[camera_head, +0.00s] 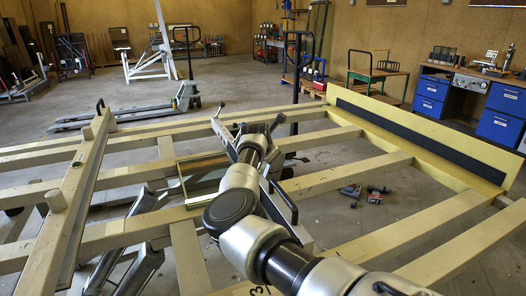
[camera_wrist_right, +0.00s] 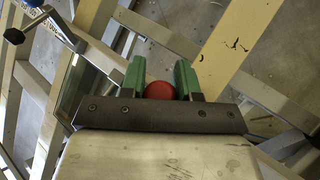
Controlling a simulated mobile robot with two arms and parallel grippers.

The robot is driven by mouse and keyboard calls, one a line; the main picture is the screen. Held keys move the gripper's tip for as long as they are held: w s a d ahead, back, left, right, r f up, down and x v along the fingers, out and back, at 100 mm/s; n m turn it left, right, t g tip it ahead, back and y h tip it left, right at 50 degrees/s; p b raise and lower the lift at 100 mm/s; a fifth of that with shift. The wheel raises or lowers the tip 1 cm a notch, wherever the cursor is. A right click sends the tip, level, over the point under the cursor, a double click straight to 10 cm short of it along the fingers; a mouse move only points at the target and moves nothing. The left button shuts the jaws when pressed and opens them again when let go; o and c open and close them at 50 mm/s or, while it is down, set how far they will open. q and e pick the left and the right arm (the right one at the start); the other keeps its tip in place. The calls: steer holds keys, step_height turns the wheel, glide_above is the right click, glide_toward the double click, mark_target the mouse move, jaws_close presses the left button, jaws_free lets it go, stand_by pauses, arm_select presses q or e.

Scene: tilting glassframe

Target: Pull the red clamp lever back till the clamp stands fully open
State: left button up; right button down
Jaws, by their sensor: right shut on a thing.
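The red round knob of the clamp lever (camera_wrist_right: 160,91) shows in the right wrist view, between the two green fingers of my right gripper (camera_wrist_right: 160,80). The fingers are shut on it, one at each side. The rest of the lever and most of the clamp are hidden under the gripper body. In the head view my right arm reaches from the lower right to the middle of the frame and hides the lever. How far the clamp stands open cannot be told. My left gripper is not in view.
The large beige slatted frame (camera_head: 430,225) fills the foreground. A crank with a black knob (camera_wrist_right: 14,36) stands close by the gripper. A small glass-sided box (camera_head: 200,172) lies beside my wrist. Drill-like tools (camera_head: 352,191) lie on the floor. A pallet jack (camera_head: 130,117) stands behind.

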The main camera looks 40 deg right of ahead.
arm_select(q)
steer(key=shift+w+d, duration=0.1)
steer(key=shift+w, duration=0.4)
arm_select(e)
steer(key=shift+s+d+f+y, duration=0.1)
steer(key=shift+d+f+y, duration=0.3)
steer(key=shift+y, duration=0.3)
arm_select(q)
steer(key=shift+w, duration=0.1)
arm_select(e)
steer(key=shift+r+m, duration=0.1)
steer(key=shift+m, duration=0.2)
steer(key=c, duration=1.2)
jaws_free()
steer(key=o, duration=0.4)
steer(key=shift+s+d+r, duration=0.1)
steer(key=shift+s, duration=0.1)
steer(key=shift+w+r, duration=0.1)
